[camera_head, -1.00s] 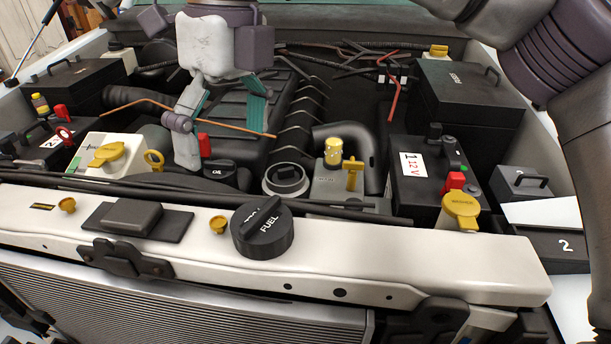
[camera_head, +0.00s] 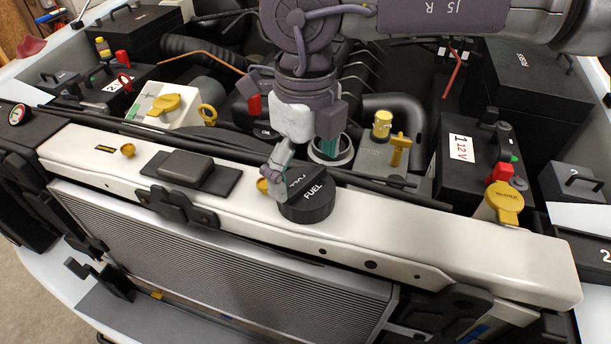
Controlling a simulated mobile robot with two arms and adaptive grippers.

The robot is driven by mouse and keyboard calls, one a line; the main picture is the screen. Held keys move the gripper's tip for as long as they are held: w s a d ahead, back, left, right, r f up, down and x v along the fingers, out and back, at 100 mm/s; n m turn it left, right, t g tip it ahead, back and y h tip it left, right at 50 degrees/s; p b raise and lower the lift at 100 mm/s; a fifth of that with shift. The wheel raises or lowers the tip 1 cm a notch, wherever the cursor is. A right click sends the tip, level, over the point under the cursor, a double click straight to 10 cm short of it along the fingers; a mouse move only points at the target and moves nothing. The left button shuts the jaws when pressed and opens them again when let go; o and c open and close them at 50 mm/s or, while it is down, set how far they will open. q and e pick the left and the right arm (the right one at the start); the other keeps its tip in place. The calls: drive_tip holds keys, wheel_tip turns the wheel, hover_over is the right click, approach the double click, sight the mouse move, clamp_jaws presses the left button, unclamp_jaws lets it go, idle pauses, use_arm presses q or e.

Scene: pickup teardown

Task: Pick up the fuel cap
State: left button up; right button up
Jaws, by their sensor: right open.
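The fuel cap (camera_head: 308,204) is a round black cap marked FUEL, lying on the white front crossbar (camera_head: 430,235). My right gripper (camera_head: 303,165) is open right over it. One finger reaches down at the cap's left edge and hides part of its top. The other finger, with a teal pad, shows behind the cap, in front of the round open neck (camera_head: 345,152). I cannot tell whether either finger touches the cap. The cap still rests on the bar. My left gripper is not in view.
A black block (camera_head: 186,167) and a small yellow cap (camera_head: 128,150) are on the bar to the left. A 12 V battery (camera_head: 478,165) and a yellow-capped reservoir (camera_head: 503,203) stand at the right. The radiator (camera_head: 220,250) lies below the bar.

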drive_tip(key=shift+f, duration=1.25)
drive_tip(key=c, duration=0.8)
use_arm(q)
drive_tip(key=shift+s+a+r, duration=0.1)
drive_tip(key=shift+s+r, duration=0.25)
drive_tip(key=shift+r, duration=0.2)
use_arm(e)
drive_tip(key=shift+c, duration=0.2)
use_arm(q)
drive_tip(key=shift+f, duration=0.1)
use_arm(e)
drive_tip(key=shift+r, duration=0.15)
